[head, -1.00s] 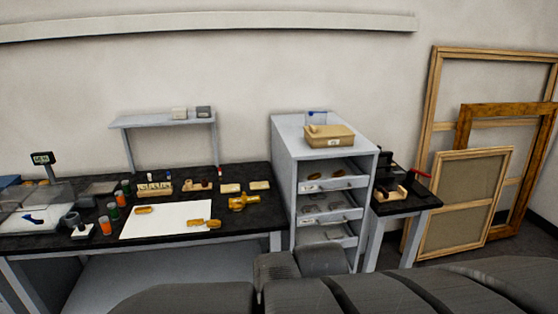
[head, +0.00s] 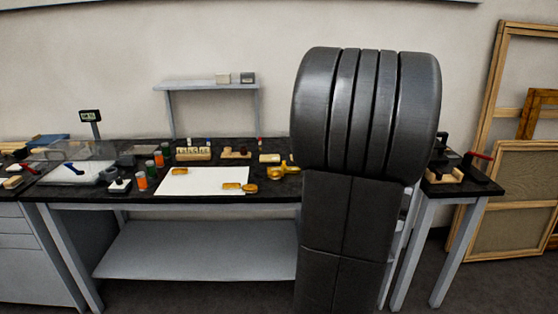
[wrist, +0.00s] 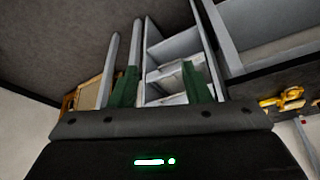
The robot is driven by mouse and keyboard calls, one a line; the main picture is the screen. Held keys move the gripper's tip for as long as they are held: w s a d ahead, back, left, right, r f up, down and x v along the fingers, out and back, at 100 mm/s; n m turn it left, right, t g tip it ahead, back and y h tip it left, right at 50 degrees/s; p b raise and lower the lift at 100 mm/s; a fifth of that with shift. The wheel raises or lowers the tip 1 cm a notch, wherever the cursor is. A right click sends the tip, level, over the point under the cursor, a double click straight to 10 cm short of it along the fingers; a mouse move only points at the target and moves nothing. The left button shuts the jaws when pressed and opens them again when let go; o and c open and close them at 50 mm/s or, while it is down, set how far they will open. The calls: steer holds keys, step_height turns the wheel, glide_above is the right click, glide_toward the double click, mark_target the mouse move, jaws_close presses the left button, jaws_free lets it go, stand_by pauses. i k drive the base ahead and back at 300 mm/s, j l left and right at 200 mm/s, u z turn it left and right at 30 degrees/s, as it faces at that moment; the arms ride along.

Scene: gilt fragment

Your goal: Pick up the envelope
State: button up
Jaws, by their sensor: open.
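I cannot make out an envelope in either current view. My gripper (wrist: 160,72) shows in the wrist view, with two green fingers spread apart and nothing between them. Beyond the fingers is the grey drawer cabinet (wrist: 152,35), seen tilted, with its open shelves or drawers facing me. Their contents are too small and dark to tell. In the head view my arm stands in front of the cabinet and hides nearly all of it, and the gripper does not show there.
A dark workbench (head: 80,182) holds a white sheet (head: 205,182), orange jars (head: 142,181) and yellow-gold pieces (head: 284,173). A small side table (head: 480,188) stands right of my arm. Wooden frames (head: 535,147) lean against the wall at right. Floor shows in front.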

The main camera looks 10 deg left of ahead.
mark_target(263, 158)
steer(key=i+j+u, duration=0.15)
steer(key=i+u, duration=0.3)
steer(key=i, duration=0.45)
steer(key=i+l+u, duration=0.15)
steer(key=i+u, duration=0.35)
steer(key=i, duration=0.35)
